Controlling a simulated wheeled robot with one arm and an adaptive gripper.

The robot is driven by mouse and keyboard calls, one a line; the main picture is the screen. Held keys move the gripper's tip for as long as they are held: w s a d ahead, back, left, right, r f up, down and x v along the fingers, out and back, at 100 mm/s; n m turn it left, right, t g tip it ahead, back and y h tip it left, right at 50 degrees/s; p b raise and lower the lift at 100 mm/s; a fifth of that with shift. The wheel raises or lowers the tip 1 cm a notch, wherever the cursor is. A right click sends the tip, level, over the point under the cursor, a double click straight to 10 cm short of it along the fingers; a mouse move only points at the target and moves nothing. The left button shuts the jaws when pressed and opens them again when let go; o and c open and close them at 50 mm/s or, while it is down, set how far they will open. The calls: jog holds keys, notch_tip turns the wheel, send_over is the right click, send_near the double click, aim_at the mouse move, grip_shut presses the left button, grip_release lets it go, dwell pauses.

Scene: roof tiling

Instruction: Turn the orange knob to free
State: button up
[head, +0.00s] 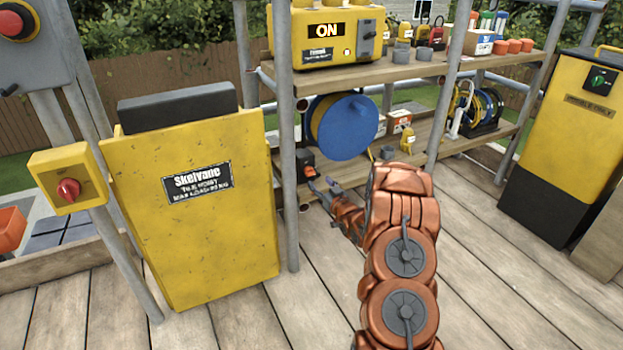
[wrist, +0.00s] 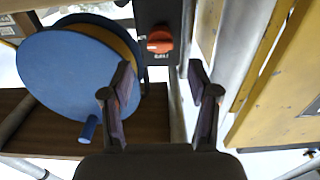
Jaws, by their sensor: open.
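The orange knob (head: 309,171) sits on a small dark box fixed to a scaffold post, left of the blue reel in the head view. In the wrist view the orange knob (wrist: 159,41) is at the top centre on a dark plate, with small lettering below it that I cannot read clearly. My gripper (wrist: 160,72) is open, its two dark fingers apart and empty, with the knob ahead between their lines and not touched. In the head view my gripper (head: 324,184) is close beside the knob, its fingers small and partly unclear.
A blue reel (wrist: 75,75) is close left of my fingers; it also shows in the head view (head: 348,128). A grey post (wrist: 228,65) stands to the right. Open decking lies at right.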

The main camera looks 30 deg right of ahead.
aim_at(312, 174)
jog(key=w+b, duration=0.1)
jog(key=w, duration=0.5)
jog(key=shift+d+f+b, duration=0.1)
jog(key=shift+d+b, duration=0.1)
jog(key=shift+b, duration=0.2)
jog(key=shift+w, duration=0.5)
jog(key=c, duration=1.1)
jog(key=shift+c, duration=0.2)
